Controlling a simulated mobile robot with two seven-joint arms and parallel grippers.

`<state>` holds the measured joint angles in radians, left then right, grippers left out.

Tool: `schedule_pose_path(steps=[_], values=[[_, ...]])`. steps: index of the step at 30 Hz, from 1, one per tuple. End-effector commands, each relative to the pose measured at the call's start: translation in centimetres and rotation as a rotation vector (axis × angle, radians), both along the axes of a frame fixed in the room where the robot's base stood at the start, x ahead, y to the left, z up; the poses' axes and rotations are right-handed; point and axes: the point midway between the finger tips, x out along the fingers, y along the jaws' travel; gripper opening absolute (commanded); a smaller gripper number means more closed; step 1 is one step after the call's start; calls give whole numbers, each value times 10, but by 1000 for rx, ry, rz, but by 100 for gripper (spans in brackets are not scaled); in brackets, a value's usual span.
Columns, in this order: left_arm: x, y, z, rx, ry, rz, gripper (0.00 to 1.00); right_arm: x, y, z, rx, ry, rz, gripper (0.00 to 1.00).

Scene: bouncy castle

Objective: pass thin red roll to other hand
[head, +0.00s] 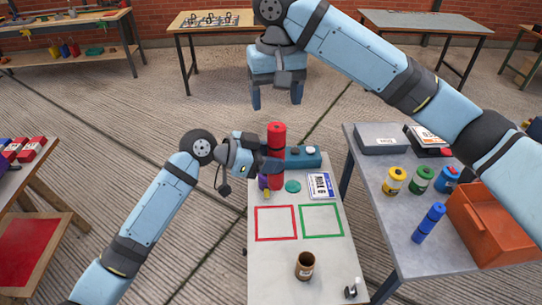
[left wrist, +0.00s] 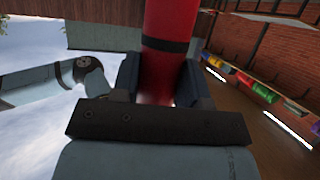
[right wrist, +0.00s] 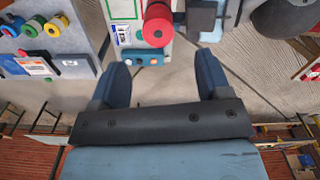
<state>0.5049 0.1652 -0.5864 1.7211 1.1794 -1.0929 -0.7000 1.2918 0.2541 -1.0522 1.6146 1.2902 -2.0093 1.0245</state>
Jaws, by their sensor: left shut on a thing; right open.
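The thin red roll (head: 276,134) stands upright, with a dark band around it, above the far end of the narrow table. My left gripper (head: 273,160) is shut on it; in the left wrist view the roll (left wrist: 170,60) sits between the two fingers (left wrist: 160,85). My right gripper (head: 277,98) is open and empty, fingers pointing down, above and beyond the roll. In the right wrist view, the roll's round end (right wrist: 157,28) lies ahead of the open fingers (right wrist: 158,80), apart from them. The roll's lower part is partly hidden by my left gripper in the head view.
The narrow table (head: 300,255) bears a red outlined square (head: 276,238), a green outlined square (head: 321,235), a brown cup (head: 305,265) and a label card (head: 321,186). The right table (head: 400,215) holds several coloured rolls and an orange bin (head: 490,225).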

Motion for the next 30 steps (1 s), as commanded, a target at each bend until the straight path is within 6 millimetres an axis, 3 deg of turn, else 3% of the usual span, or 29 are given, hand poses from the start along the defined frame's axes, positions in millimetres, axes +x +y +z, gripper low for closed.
schedule_pose_path(steps=[3,7,10,13,17,22,25,30], values=[[0,0,1,-1,-1,1,14,1,-1,17,-3,-2,-3,70],[0,1,1,-2,-2,1,14,2,-3,25,-2,2,-10,70],[0,1,1,-1,-3,1,14,5,-12,17,7,15,-53,70],[1,1,1,-1,-3,1,14,13,-33,-5,28,42,-159,70],[1,1,1,-1,-3,1,14,24,-77,-50,57,89,-373,70],[1,1,1,-1,-3,1,14,24,-128,-129,107,132,-623,70],[1,1,2,-1,-3,1,14,17,-130,-179,183,121,-648,70],[1,1,2,-1,-3,1,14,-4,-104,-255,362,30,-546,70]])
